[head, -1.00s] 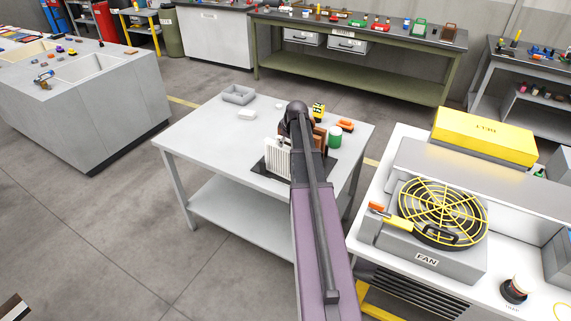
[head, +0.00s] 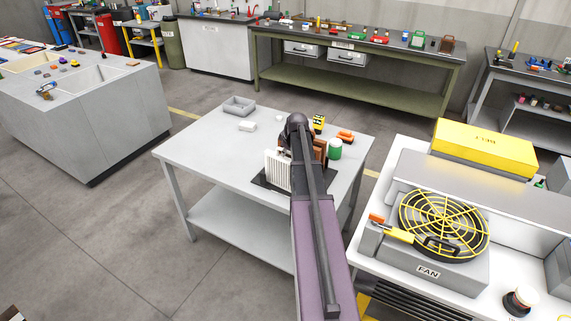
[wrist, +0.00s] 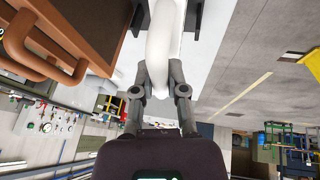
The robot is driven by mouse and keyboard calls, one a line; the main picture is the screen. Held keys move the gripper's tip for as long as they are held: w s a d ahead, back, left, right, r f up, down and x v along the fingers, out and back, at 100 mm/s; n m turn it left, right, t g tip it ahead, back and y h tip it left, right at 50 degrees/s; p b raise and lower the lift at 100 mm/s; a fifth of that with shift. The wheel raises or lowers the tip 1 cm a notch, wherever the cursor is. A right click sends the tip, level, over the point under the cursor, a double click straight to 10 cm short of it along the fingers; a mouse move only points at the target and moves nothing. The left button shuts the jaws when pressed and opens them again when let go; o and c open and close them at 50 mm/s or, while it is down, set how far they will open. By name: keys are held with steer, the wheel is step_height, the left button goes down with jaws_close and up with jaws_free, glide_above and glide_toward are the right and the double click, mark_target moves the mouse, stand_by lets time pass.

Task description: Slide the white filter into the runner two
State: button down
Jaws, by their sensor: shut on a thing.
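The white filter (head: 278,170), a ribbed upright panel, stands at the dark base plate (head: 259,180) on the grey table, just left of my arm in the head view. In the wrist view my gripper (wrist: 163,75) is shut on the white filter's curved handle (wrist: 160,45). My arm hides the gripper in the head view. A brown block (head: 321,150) shows right of my arm; in the wrist view a brown body with a handle (wrist: 75,30) is close left of the white handle. I cannot make out runner two or how far the filter sits in it.
A grey tray (head: 238,107), a white block (head: 247,127), a green can (head: 335,148) and an orange item (head: 345,137) sit on the table (head: 205,150). The fan unit (head: 428,270) is on the bench at the right. The table's left part is mostly clear.

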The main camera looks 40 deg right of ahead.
steer(key=shift+r, duration=0.15)
step_height(320, 180, up, 10)
steer(key=p, duration=1)
stand_by(0.6)
